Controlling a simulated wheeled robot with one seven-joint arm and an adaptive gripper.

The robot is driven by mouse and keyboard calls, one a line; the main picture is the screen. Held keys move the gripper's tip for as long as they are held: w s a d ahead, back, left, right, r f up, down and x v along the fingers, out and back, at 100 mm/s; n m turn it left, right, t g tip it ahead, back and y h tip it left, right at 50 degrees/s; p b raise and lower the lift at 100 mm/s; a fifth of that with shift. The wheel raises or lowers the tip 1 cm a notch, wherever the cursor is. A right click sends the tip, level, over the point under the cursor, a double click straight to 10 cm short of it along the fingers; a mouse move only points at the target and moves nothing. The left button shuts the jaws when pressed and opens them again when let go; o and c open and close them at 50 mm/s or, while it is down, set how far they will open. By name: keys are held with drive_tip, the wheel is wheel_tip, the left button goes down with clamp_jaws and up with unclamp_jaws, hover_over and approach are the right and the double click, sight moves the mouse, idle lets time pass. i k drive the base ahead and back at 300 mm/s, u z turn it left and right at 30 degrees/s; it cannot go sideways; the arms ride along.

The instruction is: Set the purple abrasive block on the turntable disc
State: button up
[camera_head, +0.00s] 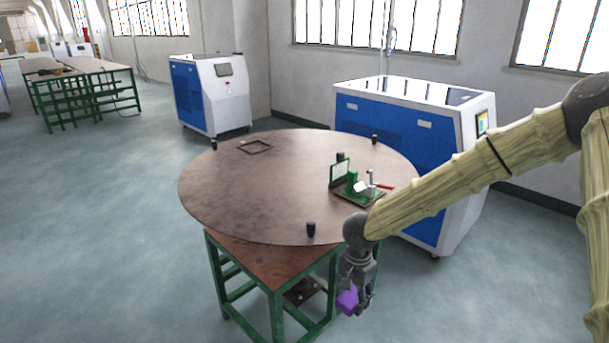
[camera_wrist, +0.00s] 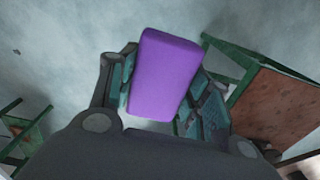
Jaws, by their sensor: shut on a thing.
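My gripper (camera_head: 353,298) is shut on the purple abrasive block (camera_head: 347,301). It hangs in front of the table, to the right of its green legs and below the level of the disc. In the wrist view the block (camera_wrist: 165,73) sits tilted between the two fingers of my gripper (camera_wrist: 160,88), with grey floor behind it. The turntable disc (camera_head: 235,190) is a large round brown plate on a green-framed table. The disc does not clearly show in the wrist view.
On the disc stand a green fixture with a red-handled clamp (camera_head: 352,187), several short black posts (camera_head: 311,229) and a black square frame (camera_head: 254,146). The disc's left and middle are clear. Blue-white machines (camera_head: 400,135) stand behind. A green-legged frame (camera_wrist: 250,100) is close at right in the wrist view.

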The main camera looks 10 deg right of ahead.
sight(365, 165)
drive_tip(key=z, duration=0.6)
drive_tip(key=k, duration=0.8)
drive_tip(key=z, duration=0.95)
drive_tip(key=k, duration=0.45)
drive_tip(key=z, duration=0.65)
drive_tip(key=i, duration=2.6)
drive_tip(key=u, duration=1.3)
drive_tip(key=i, duration=0.75)
drive_tip(key=u, duration=0.85)
